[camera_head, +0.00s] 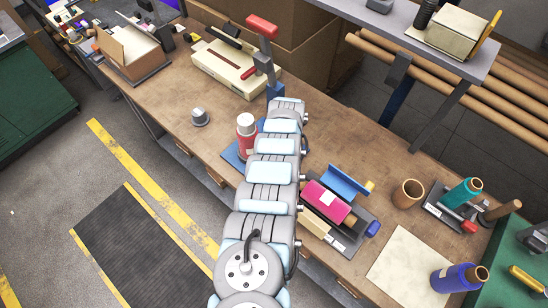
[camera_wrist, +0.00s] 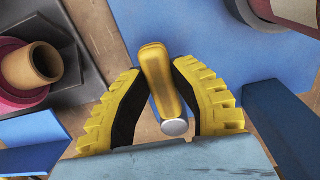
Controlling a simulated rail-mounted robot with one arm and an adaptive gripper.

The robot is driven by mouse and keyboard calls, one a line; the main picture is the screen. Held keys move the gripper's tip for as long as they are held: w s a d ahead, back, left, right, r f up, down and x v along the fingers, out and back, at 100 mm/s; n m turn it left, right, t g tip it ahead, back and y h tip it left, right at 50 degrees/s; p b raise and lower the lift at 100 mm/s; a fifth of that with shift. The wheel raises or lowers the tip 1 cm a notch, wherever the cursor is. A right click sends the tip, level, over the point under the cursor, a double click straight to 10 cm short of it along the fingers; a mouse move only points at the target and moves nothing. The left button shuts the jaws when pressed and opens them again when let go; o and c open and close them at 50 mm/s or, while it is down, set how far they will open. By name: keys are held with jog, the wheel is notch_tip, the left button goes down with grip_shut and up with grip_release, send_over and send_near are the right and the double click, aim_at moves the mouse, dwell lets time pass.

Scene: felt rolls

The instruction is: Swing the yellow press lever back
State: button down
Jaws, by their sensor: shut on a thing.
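In the wrist view, the yellow lever (camera_wrist: 160,70) is a rounded bar with a pale grey end cap. My gripper (camera_wrist: 158,74) has ribbed yellow fingers with black inner pads, one on each side of the lever, and is shut on it. A light blue-grey block crosses the bottom of this view and hides part of the fingers. A blue post (camera_wrist: 282,125) stands to the right, and a flat blue plate (camera_wrist: 185,25) lies below the lever. In the head view, my arm hides the lever and my gripper; an edge of the blue plate (camera_head: 231,158) shows beside it.
A red bottle with a white cap (camera_head: 246,135) stands close left of my arm. A magenta roll (camera_head: 327,200) in a holder lies close right. A red-handled tool (camera_head: 262,62) stands behind. A grey knob (camera_head: 199,117) sits left, with bare bench (camera_head: 165,100) around it.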

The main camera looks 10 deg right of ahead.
dwell(0.3)
jog(key=c, duration=0.8)
grip_release()
jog(key=shift+c, duration=0.2)
notch_tip(320, 180, up, 12)
dwell(0.5)
